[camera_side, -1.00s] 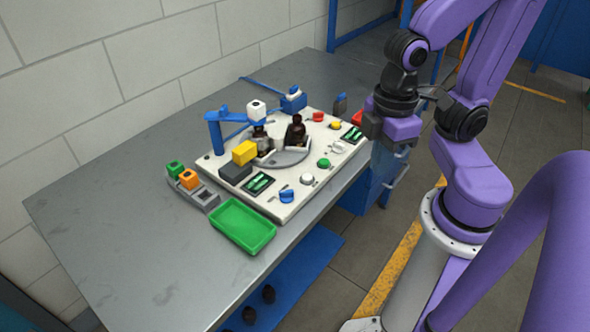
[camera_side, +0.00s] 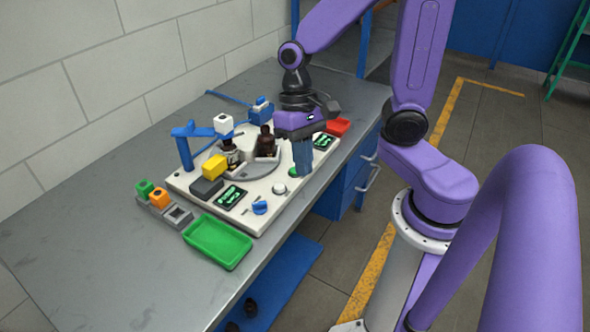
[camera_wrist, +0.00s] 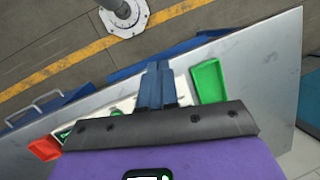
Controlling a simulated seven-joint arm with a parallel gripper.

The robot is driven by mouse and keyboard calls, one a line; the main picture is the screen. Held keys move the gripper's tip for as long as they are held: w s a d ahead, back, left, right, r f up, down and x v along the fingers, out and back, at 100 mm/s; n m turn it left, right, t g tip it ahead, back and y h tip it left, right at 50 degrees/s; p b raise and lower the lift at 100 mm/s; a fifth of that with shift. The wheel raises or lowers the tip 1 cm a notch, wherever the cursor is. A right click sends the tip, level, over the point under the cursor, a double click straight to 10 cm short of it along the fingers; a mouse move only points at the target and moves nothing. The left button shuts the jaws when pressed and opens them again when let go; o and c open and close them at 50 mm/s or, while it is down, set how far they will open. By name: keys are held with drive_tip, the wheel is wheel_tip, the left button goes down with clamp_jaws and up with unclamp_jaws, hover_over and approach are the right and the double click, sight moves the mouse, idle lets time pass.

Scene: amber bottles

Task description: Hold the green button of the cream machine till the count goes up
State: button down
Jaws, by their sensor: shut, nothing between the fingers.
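The cream machine (camera_side: 262,187) stands on the metal table. It carries a turntable with dark amber bottles (camera_side: 266,141) and two dark displays with green digits, one near the front (camera_side: 230,195) and one at the far right (camera_side: 323,141); the digits are too small to read. The green button (camera_side: 293,172) shows only in part beside my fingers. My gripper (camera_side: 302,174) is shut and empty, pointing down at the button; I cannot tell whether it touches it.
A white knob (camera_side: 279,188) and a blue knob (camera_side: 260,208) lie along the same edge. A blue post (camera_side: 184,150) rises at the back left. A green tray (camera_side: 218,243) is in front, a red bin (camera_side: 338,127) behind my gripper.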

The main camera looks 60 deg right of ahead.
drive_tip(key=w+d+f+m+t+y, duration=0.25)
drive_tip(key=w+m, duration=0.35)
drive_tip(key=m, duration=0.4)
drive_tip(key=w+d+f+m+t+y, duration=0.1)
drive_tip(key=w+d+m+y, duration=0.3)
drive_tip(key=m, duration=0.5)
drive_tip(key=w+d+f+m+t+h, duration=0.1)
drive_tip(key=d+f+m+t+h, duration=0.2)
drive_tip(key=d+m+t, duration=0.3)
drive_tip(key=shift+w+d+m, duration=0.15)
drive_tip(key=shift+d+m, duration=2.05)
drive_tip(key=shift+m, duration=3.2)
drive_tip(key=shift+t+h, duration=0.25)
drive_tip(key=shift+f, duration=0.15)
drive_tip(key=shift+f, duration=4.35)
drive_tip(key=shift+f, duration=0.15)
